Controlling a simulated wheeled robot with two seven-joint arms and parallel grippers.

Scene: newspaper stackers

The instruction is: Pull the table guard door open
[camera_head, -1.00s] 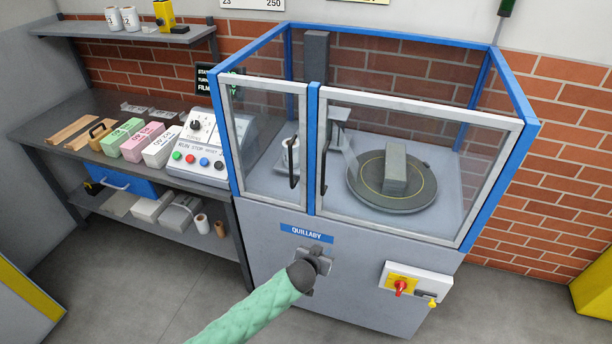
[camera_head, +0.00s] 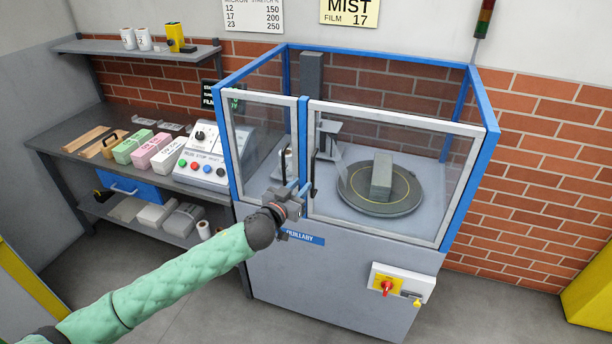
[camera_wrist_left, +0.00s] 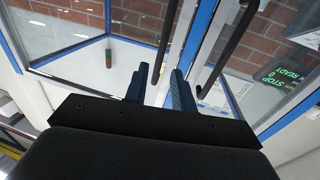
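The guard has two framed clear doors on its front: a narrow left door (camera_head: 262,150) and a wide right door (camera_head: 400,178) before the turntable (camera_head: 381,190). Both look shut. The right door's black upright handle (camera_head: 314,172) is near the blue centre post. My left gripper (camera_head: 298,186) is at the handles' lower ends. In the left wrist view, its blue fingers (camera_wrist_left: 160,88) are apart, with a black handle (camera_wrist_left: 168,40) running between them, apparently the right door's. Contact is not clear. A second handle (camera_wrist_left: 232,42) lies outside the fingers. My right gripper is not in view.
A control console (camera_head: 212,158) and wrapped blocks stand on the dark bench (camera_head: 75,130) at left. A red switch (camera_head: 387,287) sits on the cabinet front at lower right. The floor before the cabinet is clear.

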